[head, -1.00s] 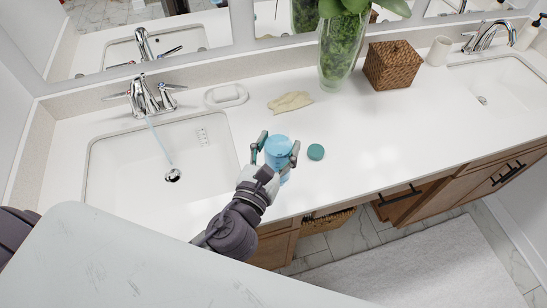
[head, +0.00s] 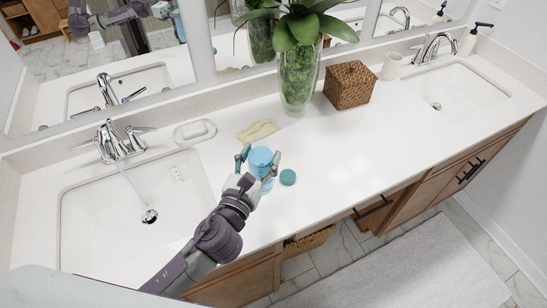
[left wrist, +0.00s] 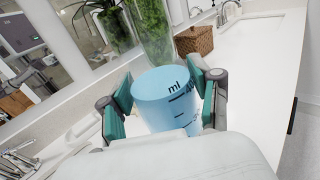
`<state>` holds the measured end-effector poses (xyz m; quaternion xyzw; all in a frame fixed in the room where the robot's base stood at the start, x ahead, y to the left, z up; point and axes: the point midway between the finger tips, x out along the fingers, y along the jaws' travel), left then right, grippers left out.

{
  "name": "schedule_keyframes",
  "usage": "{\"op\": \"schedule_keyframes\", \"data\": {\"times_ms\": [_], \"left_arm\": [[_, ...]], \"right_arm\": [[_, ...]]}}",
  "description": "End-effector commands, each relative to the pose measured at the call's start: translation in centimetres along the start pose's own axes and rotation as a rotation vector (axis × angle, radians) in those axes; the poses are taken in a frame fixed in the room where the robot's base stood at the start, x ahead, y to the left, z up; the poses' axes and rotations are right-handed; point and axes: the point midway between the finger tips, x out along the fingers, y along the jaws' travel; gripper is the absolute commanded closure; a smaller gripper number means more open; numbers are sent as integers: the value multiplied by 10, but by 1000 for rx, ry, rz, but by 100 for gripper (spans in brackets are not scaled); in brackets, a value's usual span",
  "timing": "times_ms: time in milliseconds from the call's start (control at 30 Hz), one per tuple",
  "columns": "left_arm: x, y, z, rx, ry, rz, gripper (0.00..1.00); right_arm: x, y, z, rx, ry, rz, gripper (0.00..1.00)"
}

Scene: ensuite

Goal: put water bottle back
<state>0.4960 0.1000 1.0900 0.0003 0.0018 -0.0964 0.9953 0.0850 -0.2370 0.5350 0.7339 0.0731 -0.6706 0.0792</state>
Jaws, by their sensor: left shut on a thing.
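The blue translucent water bottle (head: 262,161) stands upright at the counter's middle, just right of the left sink. My left gripper (head: 259,163) is shut on it, with one finger on each side. In the left wrist view the bottle (left wrist: 165,95) shows dark "ml" markings between the green finger pads of my left gripper (left wrist: 165,100). A round teal cap (head: 288,177) lies on the counter just right of the bottle. I cannot tell whether the bottle's base touches the counter. My right gripper is not in view.
Water runs from the left faucet (head: 120,143) into the left sink (head: 90,215). A beige cloth (head: 258,130), a soap dish (head: 194,131), a plant vase (head: 299,85) and a wicker box (head: 350,85) stand along the back. The counter (head: 370,140) right of the cap is clear.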

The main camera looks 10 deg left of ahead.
Motion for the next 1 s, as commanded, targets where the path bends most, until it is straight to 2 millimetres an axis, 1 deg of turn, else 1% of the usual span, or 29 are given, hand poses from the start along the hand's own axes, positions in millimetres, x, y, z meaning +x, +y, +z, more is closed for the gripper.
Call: {"op": "schedule_keyframes", "data": {"times_ms": [33, 200, 300, 400, 567, 700, 800, 900, 1000], "left_arm": [[2, 10, -5, 3, -1, 1, 91], [8, 35, -21, 2, -1, 0, 91], [10, 46, -28, 0, -2, 0, 91], [12, 52, -30, 0, -4, -1, 91], [12, 54, -38, -2, -3, -1, 91], [12, 54, -57, -5, 0, 1, 91], [12, 53, -67, -5, -4, 1, 91], [12, 54, -72, -3, -3, 1, 91], [12, 53, -72, -2, -3, -1, 91]], "right_arm": [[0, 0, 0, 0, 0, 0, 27], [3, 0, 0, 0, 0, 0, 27], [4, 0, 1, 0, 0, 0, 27], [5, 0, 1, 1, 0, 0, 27], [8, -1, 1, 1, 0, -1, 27], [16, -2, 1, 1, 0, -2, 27], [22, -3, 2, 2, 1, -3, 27], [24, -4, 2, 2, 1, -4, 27], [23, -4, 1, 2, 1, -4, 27]]}}
